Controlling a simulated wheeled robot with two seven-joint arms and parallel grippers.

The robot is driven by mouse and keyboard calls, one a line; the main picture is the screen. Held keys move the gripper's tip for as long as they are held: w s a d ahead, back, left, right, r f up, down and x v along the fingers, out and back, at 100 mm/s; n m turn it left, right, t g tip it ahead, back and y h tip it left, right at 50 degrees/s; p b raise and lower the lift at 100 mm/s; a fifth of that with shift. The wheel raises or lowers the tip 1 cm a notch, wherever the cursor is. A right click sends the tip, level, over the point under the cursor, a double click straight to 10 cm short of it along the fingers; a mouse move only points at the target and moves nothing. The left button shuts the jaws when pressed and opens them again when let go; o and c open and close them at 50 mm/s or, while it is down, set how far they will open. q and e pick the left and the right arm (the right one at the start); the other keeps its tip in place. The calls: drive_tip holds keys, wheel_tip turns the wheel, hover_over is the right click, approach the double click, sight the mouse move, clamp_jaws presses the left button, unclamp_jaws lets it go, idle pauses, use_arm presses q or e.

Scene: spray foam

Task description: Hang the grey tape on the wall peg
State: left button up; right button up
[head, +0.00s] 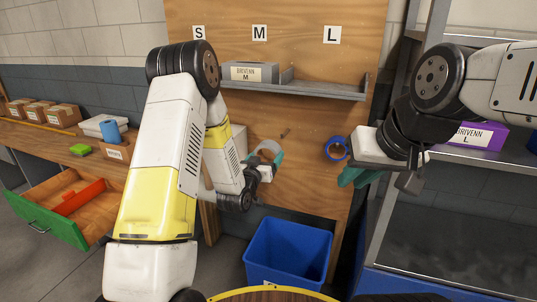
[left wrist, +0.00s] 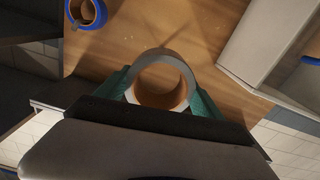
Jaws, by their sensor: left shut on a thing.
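The grey tape (head: 267,146) is a ring held in front of the wooden board, and it also shows in the left wrist view (left wrist: 183,66). My left gripper (head: 272,162) is shut on it, with green fingers on both sides of the ring in the left wrist view (left wrist: 160,88). A bare wall peg (head: 285,133) sticks out just above and right of the tape in the head view. The tape appears apart from the peg; its distance in depth is hard to judge. My right gripper (head: 358,173) is at the right of the board, its finger gap unclear.
A blue tape (head: 336,148) hangs on the board right of the peg and shows in the left wrist view (left wrist: 99,14). A shelf (head: 320,91) with a grey box (head: 249,73) is above. A blue bin (head: 288,253) stands below. An open drawer (head: 62,207) is at left.

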use_arm(q)
drive_tip(key=x, duration=1)
drive_tip(key=shift+w, duration=0.35)
idle(0.4)
drive_tip(key=shift+w+d+f, duration=0.1)
drive_tip(key=shift+w+d, duration=0.05)
idle(0.8)
drive_tip(key=shift+x, duration=4.85)
drive_tip(key=shift+f, duration=1.7)
